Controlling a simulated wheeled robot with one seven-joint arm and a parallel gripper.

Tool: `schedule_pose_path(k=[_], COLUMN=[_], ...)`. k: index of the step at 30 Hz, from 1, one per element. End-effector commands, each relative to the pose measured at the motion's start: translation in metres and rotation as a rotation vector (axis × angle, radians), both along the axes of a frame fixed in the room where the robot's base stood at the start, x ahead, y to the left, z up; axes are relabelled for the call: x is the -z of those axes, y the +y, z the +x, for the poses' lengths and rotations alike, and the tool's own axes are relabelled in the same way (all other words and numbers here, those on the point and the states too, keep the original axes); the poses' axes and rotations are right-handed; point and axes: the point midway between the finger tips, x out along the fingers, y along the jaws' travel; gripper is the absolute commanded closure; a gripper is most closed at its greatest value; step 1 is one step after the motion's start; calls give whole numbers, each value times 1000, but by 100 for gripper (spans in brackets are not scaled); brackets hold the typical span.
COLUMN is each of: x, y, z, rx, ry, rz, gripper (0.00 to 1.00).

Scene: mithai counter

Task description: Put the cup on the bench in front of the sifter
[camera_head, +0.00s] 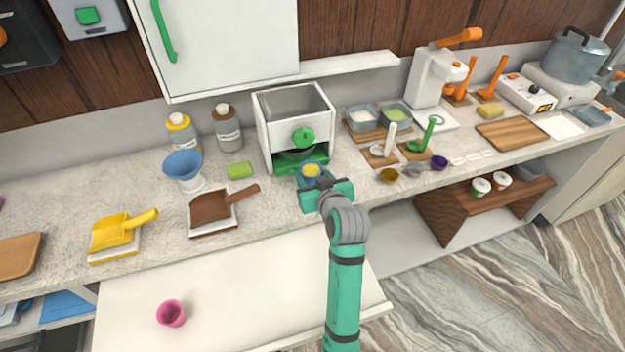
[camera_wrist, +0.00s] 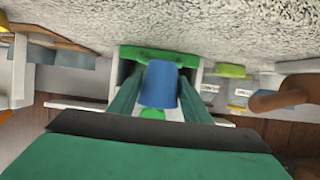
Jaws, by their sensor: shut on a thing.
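The small blue cup (camera_head: 311,171) has yellow contents and stands roughly upright just in front of the sifter. It also shows in the wrist view (camera_wrist: 159,86) between my green fingers. I cannot tell whether the cup's base touches the bench. The sifter (camera_head: 279,134) is a white open-topped box with a green knob and a green tray low at its front. Its green part also shows behind the cup in the wrist view (camera_wrist: 160,54).
A brown scoop (camera_head: 213,213) on its board lies left of the cup. Several small bowls, including a brown one (camera_head: 389,175), stand to the right. A blue funnel-like cup (camera_head: 184,166) and a green block (camera_head: 240,170) are left of the sifter. A pink cup (camera_head: 171,313) is on the lower white surface.

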Motion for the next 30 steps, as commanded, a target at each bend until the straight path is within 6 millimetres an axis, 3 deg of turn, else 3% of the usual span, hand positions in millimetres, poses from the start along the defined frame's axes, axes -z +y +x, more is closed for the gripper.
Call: schedule_pose_path(k=[9,21,22,24,30], x=[36,41,40,40,40], y=[-1,-1,-2,-2,-2], z=[2,2,2,2,2], rx=[-2,-1,-1,-1,0], ry=[-1,0,0,0,0], rz=[1,1,0,0,0], gripper=[80,80,49,37,37])
